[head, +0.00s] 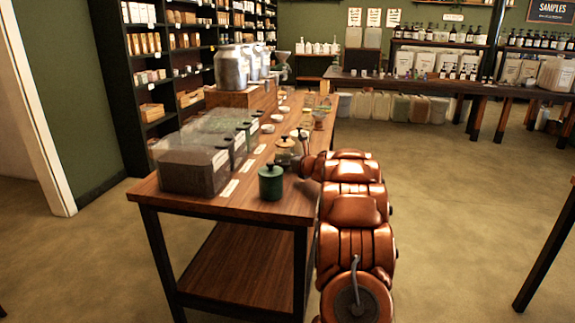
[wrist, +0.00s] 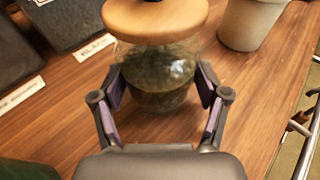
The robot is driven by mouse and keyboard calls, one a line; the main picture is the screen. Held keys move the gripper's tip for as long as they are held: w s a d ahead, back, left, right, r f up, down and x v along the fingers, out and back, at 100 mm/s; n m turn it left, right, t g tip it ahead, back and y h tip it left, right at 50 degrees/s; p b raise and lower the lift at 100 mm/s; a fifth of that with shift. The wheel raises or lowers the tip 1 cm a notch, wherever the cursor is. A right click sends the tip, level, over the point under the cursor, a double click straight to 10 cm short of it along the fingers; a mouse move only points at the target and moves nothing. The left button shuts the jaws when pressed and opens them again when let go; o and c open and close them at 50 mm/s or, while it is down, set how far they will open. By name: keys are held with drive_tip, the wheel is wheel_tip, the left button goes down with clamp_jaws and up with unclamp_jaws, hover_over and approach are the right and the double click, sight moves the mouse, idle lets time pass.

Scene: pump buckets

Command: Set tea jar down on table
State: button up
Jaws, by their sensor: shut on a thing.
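The tea jar (wrist: 155,70) is a glass jar of dark leaves with a round wooden lid, upright between my fingers in the wrist view. In the head view the jar (head: 284,152) is over the near part of the wooden table (head: 240,205), behind a green canister. My gripper (wrist: 161,92) is shut on the jar, one finger on each side of its glass body. In the head view my copper-coloured arm reaches along the table's right side and hides part of it. The jar's base is close to the tabletop; I cannot tell whether it touches.
The green canister (head: 271,184) stands near the front edge. Clear bins (head: 190,165) with labels line the left side. A pale cup (wrist: 250,22) stands to the jar's right in the wrist view. Bare wood shows around the jar. Metal urns (head: 231,68) stand on a riser farther back.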

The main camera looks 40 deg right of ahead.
drive_tip(key=shift+f, duration=0.2)
drive_tip(key=shift+f+b, duration=0.2)
drive_tip(key=shift+b, duration=0.1)
drive_tip(key=o, duration=1.3)
drive_tip(key=shift+r, duration=0.15)
drive_tip(key=shift+s+p, duration=0.15)
drive_tip(key=shift+p, duration=0.15)
drive_tip(key=b+v, duration=0.1)
drive_tip(key=v, duration=1)
drive_tip(key=shift+s+a+r, duration=0.1)
drive_tip(key=shift+s, duration=0.2)
